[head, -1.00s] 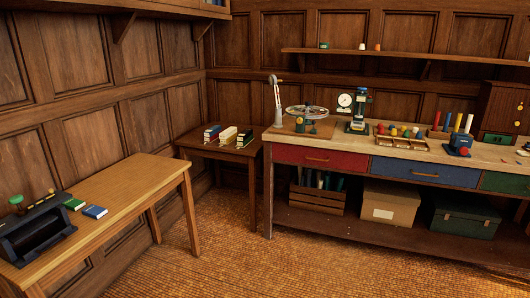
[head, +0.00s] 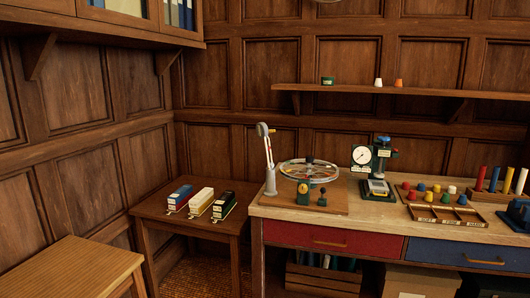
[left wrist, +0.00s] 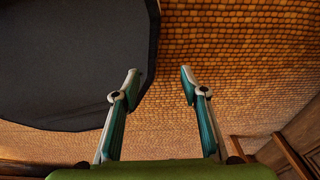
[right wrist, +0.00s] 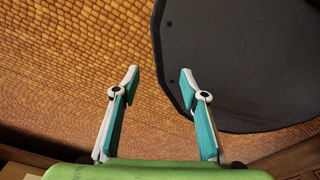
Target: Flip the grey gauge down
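A grey upright arm (head: 267,157) with a rounded head stands at the left end of the workbench (head: 390,220). It tilts slightly left at the top, and a red mark shows on it. A dial gauge (head: 362,155) with a white face stands farther right on a dark green stand. I cannot tell for sure which is the grey gauge; the upright arm is the greyer one. My left gripper (left wrist: 160,75) is open and empty above the floor. My right gripper (right wrist: 160,74) is also open and empty above the floor. Neither gripper shows in the head view.
A spoked wheel (head: 309,172) sits on a board right of the arm. A small table (head: 190,222) with three binder-like blocks stands left of the bench. A wooden table (head: 65,270) is at the lower left. Coloured pegs and a sorting tray (head: 445,214) lie farther right.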

